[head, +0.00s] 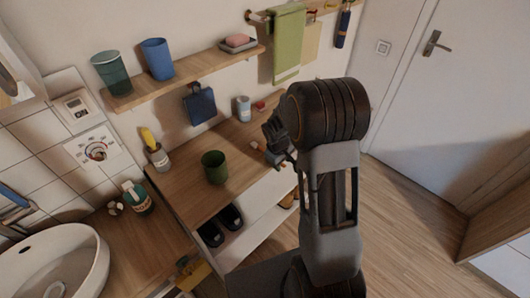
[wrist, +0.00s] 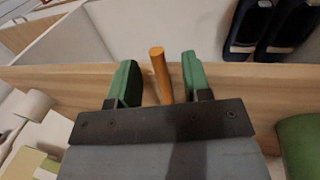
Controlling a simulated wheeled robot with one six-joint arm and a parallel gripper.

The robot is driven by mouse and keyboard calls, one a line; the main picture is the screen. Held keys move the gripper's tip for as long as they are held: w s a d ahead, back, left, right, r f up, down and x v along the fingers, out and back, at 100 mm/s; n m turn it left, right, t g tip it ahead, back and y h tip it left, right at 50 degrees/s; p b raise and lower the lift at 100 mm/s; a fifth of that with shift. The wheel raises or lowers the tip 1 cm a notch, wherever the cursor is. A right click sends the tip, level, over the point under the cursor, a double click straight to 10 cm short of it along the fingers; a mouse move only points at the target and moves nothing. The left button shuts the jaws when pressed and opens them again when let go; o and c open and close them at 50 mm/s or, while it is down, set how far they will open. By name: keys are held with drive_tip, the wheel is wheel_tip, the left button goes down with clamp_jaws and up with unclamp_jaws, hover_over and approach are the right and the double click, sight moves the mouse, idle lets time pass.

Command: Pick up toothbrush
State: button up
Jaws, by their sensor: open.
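A slim orange-brown rod, which looks like the toothbrush's handle (wrist: 159,75), shows in the wrist view between the two green fingers of my gripper (wrist: 160,84). There is a gap on each side of it, so the gripper is open around it without visible contact. The handle's end sticks out toward the top of the picture, across the wooden shelf edge. Its other end is hidden behind the gripper body. In the head view my gripper (head: 272,156) is low over the right part of the wooden top, and I cannot make out the toothbrush there.
A dark green cup (head: 214,167) stands left of my gripper on the wooden top (head: 190,195). A grey cup (head: 243,108) and a small red item (head: 259,106) stand behind. Dark slippers (head: 221,225) lie in the compartment below. The floor at right is clear.

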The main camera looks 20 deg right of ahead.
clamp_jaws()
idle(0.4)
